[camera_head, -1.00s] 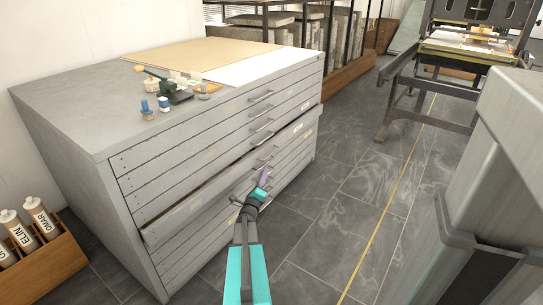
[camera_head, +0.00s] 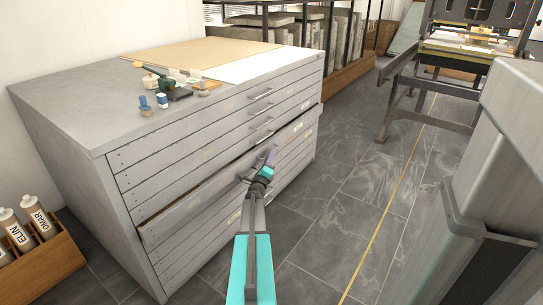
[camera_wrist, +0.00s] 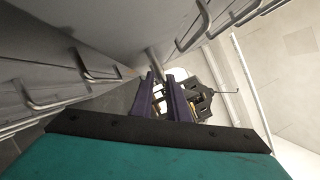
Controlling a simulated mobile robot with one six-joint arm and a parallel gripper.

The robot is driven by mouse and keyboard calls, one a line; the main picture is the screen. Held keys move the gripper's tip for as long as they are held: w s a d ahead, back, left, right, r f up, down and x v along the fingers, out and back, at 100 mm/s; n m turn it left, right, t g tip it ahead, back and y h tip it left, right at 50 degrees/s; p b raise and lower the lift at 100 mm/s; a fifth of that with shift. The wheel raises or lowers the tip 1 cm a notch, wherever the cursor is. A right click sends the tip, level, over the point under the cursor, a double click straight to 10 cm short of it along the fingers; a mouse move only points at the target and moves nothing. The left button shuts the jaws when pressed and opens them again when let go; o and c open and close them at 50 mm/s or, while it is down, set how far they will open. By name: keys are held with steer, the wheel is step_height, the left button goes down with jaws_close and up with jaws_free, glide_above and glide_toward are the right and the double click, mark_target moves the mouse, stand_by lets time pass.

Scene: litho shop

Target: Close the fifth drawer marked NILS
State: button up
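The grey flat-file cabinet (camera_head: 75,140) stands at the left with a stack of wide drawers. One drawer (camera_head: 190,210) partway down sticks out past the others, its upper edge showing a dark gap; the drawers above it look shut. Its marking is too small to read. My gripper (camera_head: 271,156) is at the front of this drawer, by its handle.
Small bottles and tools (camera_head: 175,88) and a tan board (camera_head: 205,55) lie on the cabinet top. A wooden crate (camera_head: 50,262) with labelled tubes stands at lower left. A press (camera_head: 455,60) stands at back right. The tiled floor (camera_head: 335,205) is clear.

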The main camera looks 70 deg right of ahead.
steer(key=shift+x, duration=1.15)
steer(key=shift+c, duration=0.2)
jaws_close()
steer(key=shift+w, duration=0.1)
stand_by(0.4)
